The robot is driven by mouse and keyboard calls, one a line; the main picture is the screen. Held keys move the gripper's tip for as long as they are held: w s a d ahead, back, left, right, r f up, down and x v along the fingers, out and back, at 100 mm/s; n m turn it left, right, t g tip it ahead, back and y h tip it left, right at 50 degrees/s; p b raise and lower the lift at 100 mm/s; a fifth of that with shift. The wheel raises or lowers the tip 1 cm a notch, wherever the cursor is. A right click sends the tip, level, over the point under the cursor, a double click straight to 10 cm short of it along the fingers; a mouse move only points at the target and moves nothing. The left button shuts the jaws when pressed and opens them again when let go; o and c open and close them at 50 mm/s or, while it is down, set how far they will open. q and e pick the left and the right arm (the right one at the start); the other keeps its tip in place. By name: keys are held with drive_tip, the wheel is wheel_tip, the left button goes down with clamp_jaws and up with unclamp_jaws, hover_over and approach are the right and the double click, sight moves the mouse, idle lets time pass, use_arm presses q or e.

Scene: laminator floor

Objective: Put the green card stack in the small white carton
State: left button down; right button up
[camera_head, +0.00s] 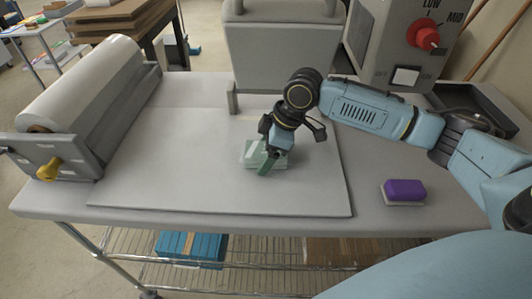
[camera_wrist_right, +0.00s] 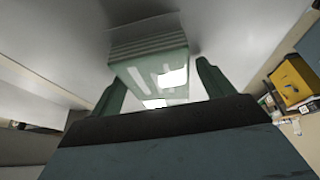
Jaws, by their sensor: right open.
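The green card stack (camera_head: 251,158) lies on the grey mat in the middle of the table, partly hidden behind my right gripper (camera_head: 269,163). In the right wrist view the stack (camera_wrist_right: 150,62) shows layered edges and a glossy face, just ahead of the fingers. The open fingers of my right gripper (camera_wrist_right: 160,78) show on either side of the near part of the stack. I cannot tell whether they touch it. No small white carton can be made out in these views. My left gripper is out of view.
A large film roll (camera_head: 86,85) with a yellow knob stands at the left. A purple-topped block (camera_head: 404,191) sits at the right. A small upright post (camera_head: 233,98) stands behind the stack. A control box with a red knob (camera_head: 427,38) stands at the back right. The mat's left half is clear.

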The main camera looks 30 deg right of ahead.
drive_tip(key=c, duration=1.3)
drive_tip(key=shift+o, duration=0.2)
